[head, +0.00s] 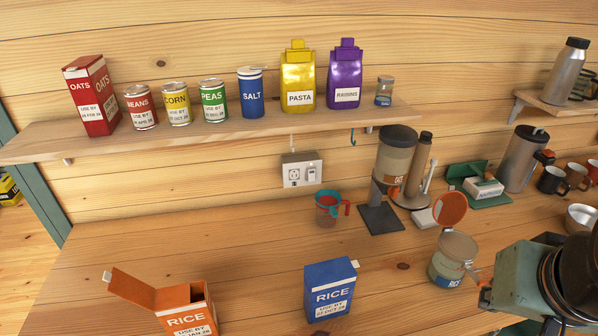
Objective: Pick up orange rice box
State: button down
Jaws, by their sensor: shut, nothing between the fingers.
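The orange rice box (188,318) stands on the wooden counter at the lower left, labelled RICE. Its lower part is cut off by the bottom edge of the picture. Its top is open, and an orange flap (132,288) sticks out to the left. A blue rice box (330,289) stands to its right, upright and apart from it.
A shelf (240,134) above holds a red oats box (91,95), several cans and pouches. Counter around the orange box is clear.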

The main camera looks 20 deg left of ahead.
aim_at(186, 309)
jog(key=u, duration=2.35)
